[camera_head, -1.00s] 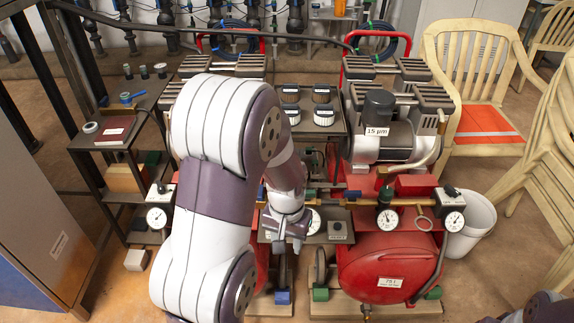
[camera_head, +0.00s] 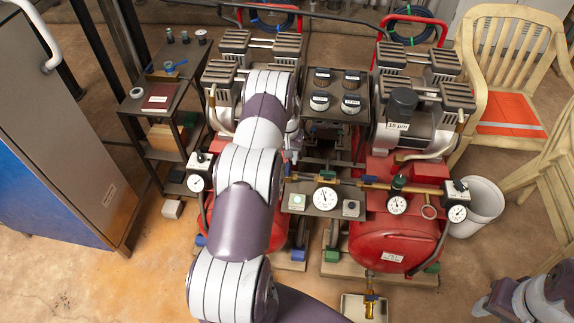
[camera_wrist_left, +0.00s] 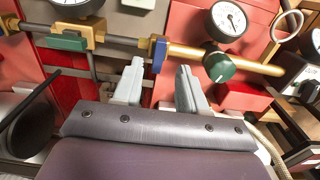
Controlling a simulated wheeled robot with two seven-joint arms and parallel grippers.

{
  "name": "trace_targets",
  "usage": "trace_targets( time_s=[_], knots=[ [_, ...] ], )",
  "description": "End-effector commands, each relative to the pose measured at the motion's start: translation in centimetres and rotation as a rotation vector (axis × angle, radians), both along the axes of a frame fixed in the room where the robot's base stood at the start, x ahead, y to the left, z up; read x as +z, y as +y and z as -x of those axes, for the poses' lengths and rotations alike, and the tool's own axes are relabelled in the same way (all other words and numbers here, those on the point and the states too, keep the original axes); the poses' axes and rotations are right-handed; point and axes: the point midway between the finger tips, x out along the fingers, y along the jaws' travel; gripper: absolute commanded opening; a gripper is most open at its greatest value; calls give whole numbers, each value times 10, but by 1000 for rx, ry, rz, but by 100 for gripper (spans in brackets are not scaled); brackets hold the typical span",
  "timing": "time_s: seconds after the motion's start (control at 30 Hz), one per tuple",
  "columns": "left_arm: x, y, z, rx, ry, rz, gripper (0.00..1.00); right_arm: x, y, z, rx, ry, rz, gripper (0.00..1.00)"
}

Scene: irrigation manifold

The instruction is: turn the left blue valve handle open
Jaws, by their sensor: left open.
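Two small blue valve handles show on the brass pipe in the head view. The left blue valve handle (camera_head: 287,170) is at the edge of my left arm, partly hidden. The right blue handle (camera_head: 362,180) lies beyond a green handle (camera_head: 327,174). In the left wrist view my left gripper (camera_wrist_left: 161,88) is open and empty. Its two grey fingers point toward the pipe, and a blue handle (camera_wrist_left: 160,55) appears between them, beside the green one (camera_wrist_left: 62,42). I cannot tell contact. In the head view my left arm hides the fingertips. My right arm's end shows only partly at the lower right.
Gauges (camera_head: 325,198) and a dark green knob (camera_head: 399,183) sit close along the pipe. A red tank (camera_head: 392,245) stands below. A white bucket (camera_head: 478,207) and a cream chair (camera_head: 510,70) are at right. A grey cabinet (camera_head: 60,130) is at left.

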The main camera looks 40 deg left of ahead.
Motion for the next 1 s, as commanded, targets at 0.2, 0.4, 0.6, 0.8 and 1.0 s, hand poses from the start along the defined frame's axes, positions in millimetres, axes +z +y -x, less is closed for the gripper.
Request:
trace_targets(
  time_s=[0.2, 0.4, 0.6, 0.8, 1.0],
  knots=[
    [-43, 0, 0, 0, -1, 0, 42, -3, 0, 0, 0, 0, 0, 43],
    [-55, 0, 0, 0, 0, -1, 42, -3, 0, 0, 0, -1, 0, 43],
    [-55, 0, 0, -1, -1, -2, 42, -3, 0, 0, 0, -1, 0, 43],
    [-55, 0, 0, -1, -1, -2, 0, -3, 0, 0, 0, -1, 0, 43],
    [-55, 0, 0, 6, -1, -2, 0, -4, 0, 0, 0, -1, 0, 43]
  ],
)
